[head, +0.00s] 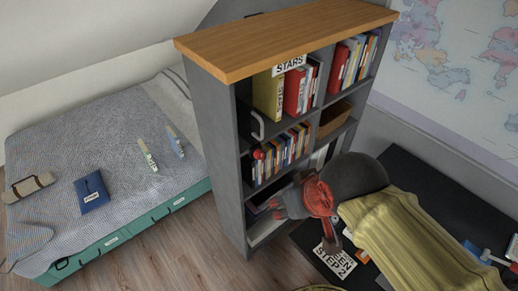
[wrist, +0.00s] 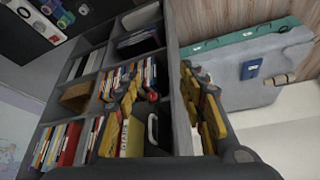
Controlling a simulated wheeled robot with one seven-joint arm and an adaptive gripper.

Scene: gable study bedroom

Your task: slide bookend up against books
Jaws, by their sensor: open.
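A dark bookend with a pale loop handle (head: 258,125) stands in the upper left compartment of the grey bookcase, left of the books. A yellow book (head: 268,96) is nearest to it, with red books (head: 297,90) beyond. A red knob (head: 258,154) shows at the left end of the row of books (head: 281,155) in the compartment below. In the wrist view, the loop handle (wrist: 153,128) and the red knob (wrist: 153,97) lie between the yellow fingers. My gripper (head: 281,205) is open and empty, in front of the lower left shelves.
The bookcase (head: 225,150) has a wooden top (head: 285,37). A bed (head: 90,150) is at left, with wooden floor (head: 180,255) between. The bookcase side panel (wrist: 178,80) appears between the fingers.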

